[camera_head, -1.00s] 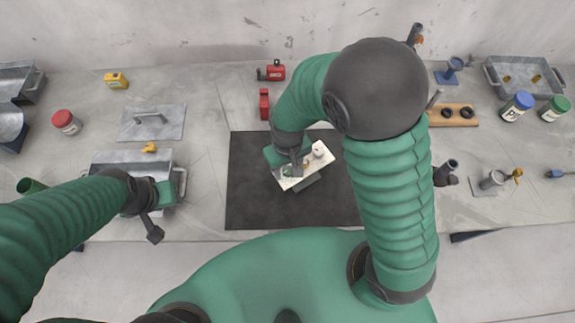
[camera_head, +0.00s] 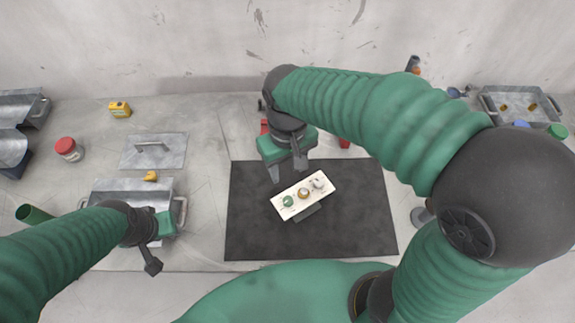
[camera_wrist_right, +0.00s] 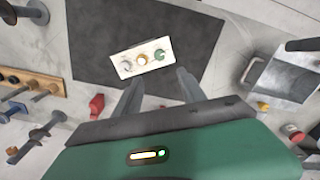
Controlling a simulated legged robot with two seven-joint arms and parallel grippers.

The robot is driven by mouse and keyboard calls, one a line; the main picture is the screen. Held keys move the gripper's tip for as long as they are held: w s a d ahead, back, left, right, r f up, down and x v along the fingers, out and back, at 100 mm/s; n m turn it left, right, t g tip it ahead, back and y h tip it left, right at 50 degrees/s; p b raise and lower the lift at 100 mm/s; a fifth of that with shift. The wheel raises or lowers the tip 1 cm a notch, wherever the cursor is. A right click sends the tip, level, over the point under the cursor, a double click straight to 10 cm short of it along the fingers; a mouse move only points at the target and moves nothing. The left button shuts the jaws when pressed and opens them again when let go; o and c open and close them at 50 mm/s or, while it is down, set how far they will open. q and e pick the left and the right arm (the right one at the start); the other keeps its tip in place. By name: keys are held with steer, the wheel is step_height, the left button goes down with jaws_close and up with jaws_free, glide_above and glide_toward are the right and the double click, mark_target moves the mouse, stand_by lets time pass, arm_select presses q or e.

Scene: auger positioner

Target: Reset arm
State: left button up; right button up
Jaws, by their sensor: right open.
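A small white panel (camera_head: 296,197) with a green knob (camera_head: 288,201), a brownish knob (camera_head: 304,193) and a pale grey knob (camera_head: 318,184) sits tilted on the black mat (camera_head: 360,225). The panel also shows in the right wrist view (camera_wrist_right: 150,47), beyond my fingertips. My right gripper (camera_head: 288,170) is open and empty, just behind the panel's far edge; its two fingers show apart in the wrist view (camera_wrist_right: 158,82). My left gripper (camera_head: 153,250) hangs near the metal box at left; its jaws are not clear.
A metal box (camera_head: 110,187) with handles and a flat metal plate (camera_head: 170,155) lie at left, with a red-lidded jar (camera_head: 68,149) beyond. Red items are partly hidden behind my right arm. A metal tray (camera_head: 490,103) stands far right. The mat around the panel is clear.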

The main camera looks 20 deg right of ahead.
stand_by(0.4)
steer(key=s+d+f+m+t+b, duration=0.1)
steer(key=s+d+f+m+t, duration=0.1)
steer(key=d+f, duration=0.6)
step_height(320, 180, down, 2)
steer(key=shift+s+d+t, duration=0.3)
steer(key=shift+s+d, duration=0.1)
steer(key=shift+s, duration=0.35)
steer(key=shift+a, duration=0.2)
